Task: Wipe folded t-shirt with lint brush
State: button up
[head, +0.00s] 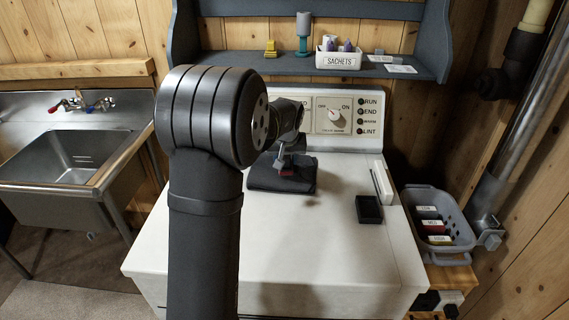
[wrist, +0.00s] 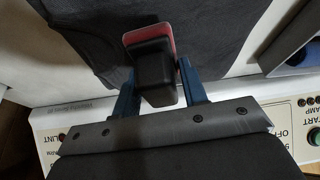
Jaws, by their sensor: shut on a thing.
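The folded t-shirt (head: 265,181) is dark grey and lies on the white machine top, partly hidden behind my arm in the head view. In the wrist view the t-shirt (wrist: 85,40) fills the upper left and middle. My gripper (head: 287,163) is over the shirt. Its blue fingers are shut on the lint brush (wrist: 154,72), which has a black body and a red edge.
A small black open tray (head: 369,210) sits on the machine top (head: 320,265), right of the shirt, near a slim white piece (head: 381,182). The control panel (head: 340,118) and a shelf (head: 345,68) stand behind. A grey basket (head: 440,240) is at the right. The front top is clear.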

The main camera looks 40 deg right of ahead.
jog(key=shift+w+d, duration=1.85)
jog(key=shift+d, duration=0.15)
jog(key=shift+w+d+r, duration=0.1)
jog(key=shift+d+r, duration=0.05)
jog(key=shift+r, duration=0.05)
notch_tip(320, 180, up, 8)
jog(key=shift+f, duration=0.15)
